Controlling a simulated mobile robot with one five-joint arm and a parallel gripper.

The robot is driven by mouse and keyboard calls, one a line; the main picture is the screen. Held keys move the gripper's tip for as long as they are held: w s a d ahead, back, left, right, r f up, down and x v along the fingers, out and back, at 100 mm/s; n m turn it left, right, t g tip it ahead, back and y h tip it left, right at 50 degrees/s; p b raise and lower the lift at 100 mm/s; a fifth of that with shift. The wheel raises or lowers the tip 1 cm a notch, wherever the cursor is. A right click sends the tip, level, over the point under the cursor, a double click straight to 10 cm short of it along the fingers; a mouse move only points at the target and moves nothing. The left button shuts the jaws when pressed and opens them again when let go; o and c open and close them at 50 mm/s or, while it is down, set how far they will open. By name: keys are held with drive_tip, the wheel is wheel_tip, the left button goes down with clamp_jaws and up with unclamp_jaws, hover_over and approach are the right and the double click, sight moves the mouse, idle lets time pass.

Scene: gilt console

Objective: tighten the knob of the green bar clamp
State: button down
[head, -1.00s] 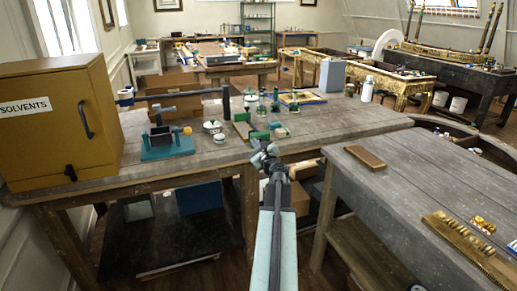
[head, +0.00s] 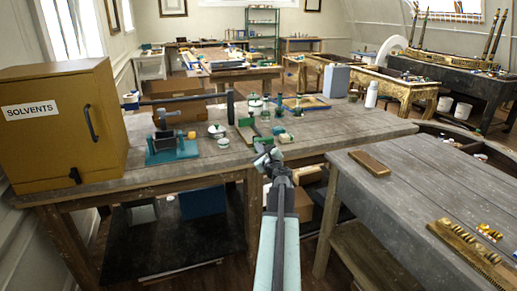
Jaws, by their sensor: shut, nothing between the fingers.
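Green clamp-like pieces (head: 246,122) lie by a tan strip on the grey wooden bench (head: 330,128), near its front edge. More green parts show just right of them. They are too small to tell which part is the knob. My gripper (head: 267,156) is in the lower middle of the head view, at the bench's front edge, just below the green pieces in the picture. It looks shut and empty. I cannot tell whether it touches anything.
A yellow solvents cabinet (head: 62,125) stands at the bench's left end, with a teal vise (head: 172,148) beside it. Small jars (head: 216,130) stand near the green pieces. A white bottle (head: 371,94) is farther back. A second table (head: 430,185) stands at the right.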

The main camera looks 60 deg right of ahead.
drive_tip(key=shift+s+d+r, duration=0.15)
drive_tip(key=shift+s+d, duration=0.05)
drive_tip(key=shift+s+d+r+p, duration=0.45)
drive_tip(key=shift+s+d+p, duration=0.15)
drive_tip(key=shift+d, duration=0.2)
idle(0.3)
